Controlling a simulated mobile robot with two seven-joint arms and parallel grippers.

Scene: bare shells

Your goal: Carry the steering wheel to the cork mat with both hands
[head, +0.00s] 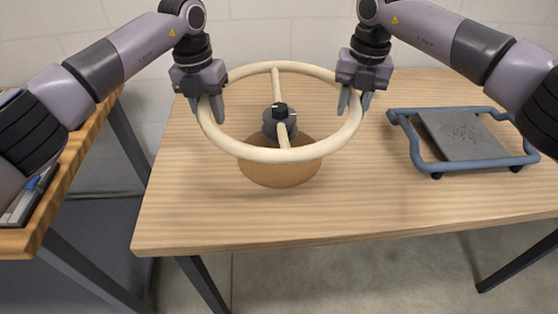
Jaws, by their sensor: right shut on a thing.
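The steering wheel (264,154) is a cream ring with a spoke bar and a dark grey hub with a black knob in the middle. It is held roughly level between my two grippers. My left gripper (206,108) has its fingers on either side of the left rim. My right gripper (354,102) is shut on the right rim. The round brown cork mat (278,174) lies on the table below the wheel, partly hidden by the front rim and the hub. The wheel looks raised above the mat; the exact gap cannot be told.
The wooden table (400,205) has free room around the mat. A grey panel in a blue tubular frame (440,167) stands on the right. Another wooden surface (53,213) with a dark tray (27,203) is at the left, across a gap. A pale wall is behind.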

